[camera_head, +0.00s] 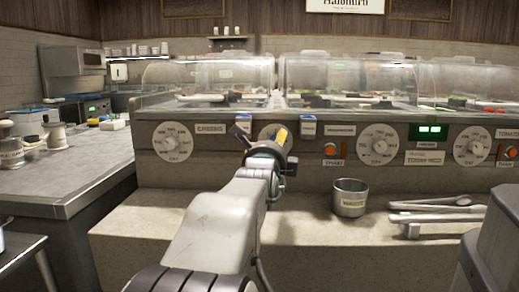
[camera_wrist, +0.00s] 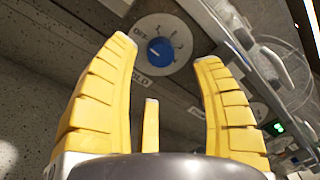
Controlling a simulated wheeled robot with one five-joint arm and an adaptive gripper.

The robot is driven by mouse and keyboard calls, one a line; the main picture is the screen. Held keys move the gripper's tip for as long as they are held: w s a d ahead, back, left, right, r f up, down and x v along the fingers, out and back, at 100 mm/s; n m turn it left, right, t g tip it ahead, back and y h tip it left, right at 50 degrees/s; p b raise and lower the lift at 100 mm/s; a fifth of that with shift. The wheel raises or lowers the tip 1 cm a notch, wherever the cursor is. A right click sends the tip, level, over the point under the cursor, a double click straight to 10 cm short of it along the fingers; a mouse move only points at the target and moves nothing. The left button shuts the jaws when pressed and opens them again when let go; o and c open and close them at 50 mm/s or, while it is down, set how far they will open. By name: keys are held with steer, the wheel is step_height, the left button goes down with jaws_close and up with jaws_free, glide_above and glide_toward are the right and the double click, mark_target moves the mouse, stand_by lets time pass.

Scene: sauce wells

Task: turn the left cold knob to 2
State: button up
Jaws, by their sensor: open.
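A round white dial with a blue knob (camera_wrist: 160,50) is on the front panel, at the top middle of the wrist view. "OFF" and numbers surround the knob, and a label ending in "OLD" (camera_wrist: 135,80) is beside it. A pale mark on the knob seems to point toward the OFF side. My gripper (camera_wrist: 166,54) is open and empty. Its yellow fingers frame the dial, apart from the knob. In the head view my gripper (camera_head: 262,138) is in front of the dial (camera_head: 268,132), hiding much of it and its knob.
More dials are on the panel to the left (camera_head: 173,142) and right (camera_head: 378,144). A metal cup (camera_head: 349,198) and tongs (camera_head: 436,212) sit on the ledge at right. Clear covers (camera_head: 215,76) stand above the panel. The ledge's left part is clear.

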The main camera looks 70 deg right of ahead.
steer(key=shift+b+x, duration=0.9)
steer(key=shift+x, duration=2.45)
steer(key=shift+o, duration=0.3)
steer(key=shift+r, duration=0.1)
steer(key=c, duration=1.3)
steer(key=shift+o, duration=0.2)
